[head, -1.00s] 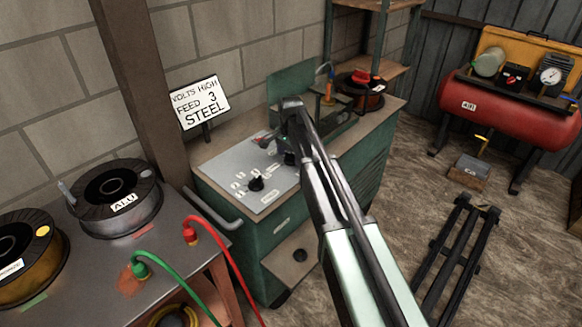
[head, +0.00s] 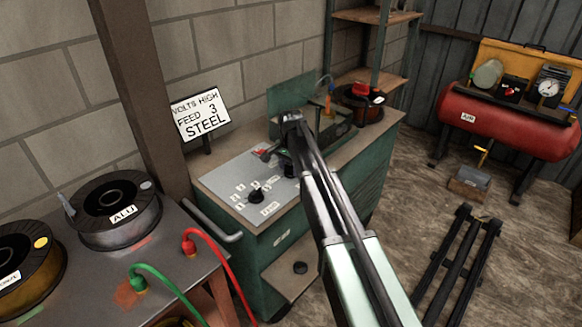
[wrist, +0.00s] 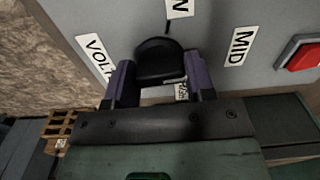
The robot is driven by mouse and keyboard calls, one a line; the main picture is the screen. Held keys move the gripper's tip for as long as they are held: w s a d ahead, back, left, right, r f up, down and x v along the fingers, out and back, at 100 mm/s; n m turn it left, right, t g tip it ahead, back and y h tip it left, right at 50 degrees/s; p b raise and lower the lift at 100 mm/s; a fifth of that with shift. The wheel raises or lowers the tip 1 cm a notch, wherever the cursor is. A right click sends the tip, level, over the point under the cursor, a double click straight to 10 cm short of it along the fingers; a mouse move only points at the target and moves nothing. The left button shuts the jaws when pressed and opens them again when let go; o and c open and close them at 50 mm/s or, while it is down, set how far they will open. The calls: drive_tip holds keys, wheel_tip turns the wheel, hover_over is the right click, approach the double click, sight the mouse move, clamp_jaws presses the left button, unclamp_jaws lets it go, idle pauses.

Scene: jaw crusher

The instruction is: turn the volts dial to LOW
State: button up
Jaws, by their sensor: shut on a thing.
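The volts dial (wrist: 158,58) is a black round knob on the grey control panel (head: 232,180) of the green machine. My gripper (wrist: 161,85) has one finger on each side of the dial in the wrist view and is shut on it. In the wrist view a label ending in "W" (wrist: 179,8) lies above the dial, "MID" (wrist: 238,46) to the right and a partly hidden label (wrist: 181,92) below, between the fingers. A pale mark shows at the dial's lower right edge. In the head view my gripper (head: 288,158) is over the panel's right part.
The feed dial (head: 256,196) sits left of the volts dial. A red switch (wrist: 299,56) is on the panel to the right in the wrist view. A sign (head: 201,115) behind reads VOLTS HIGH, FEED 3, STEEL. Wire spools (head: 117,212) stand on the left table.

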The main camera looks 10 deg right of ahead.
sight(291, 166)
drive_tip(key=n, duration=1.3)
idle(0.6)
drive_tip(key=o, duration=0.9)
wheel_tip(291, 166, up, 11)
drive_tip(key=p, duration=1)
drive_tip(key=shift+f+p, duration=0.1)
drive_tip(key=shift+p, duration=0.3)
drive_tip(key=s+m, duration=0.1)
drive_tip(key=s, duration=2)
drive_tip(key=s+m, duration=0.1)
drive_tip(key=s, duration=0.9)
drive_tip(key=shift+s+r+m, duration=0.2)
drive_tip(key=shift+s+m, duration=0.05)
drive_tip(key=shift+m, duration=0.05)
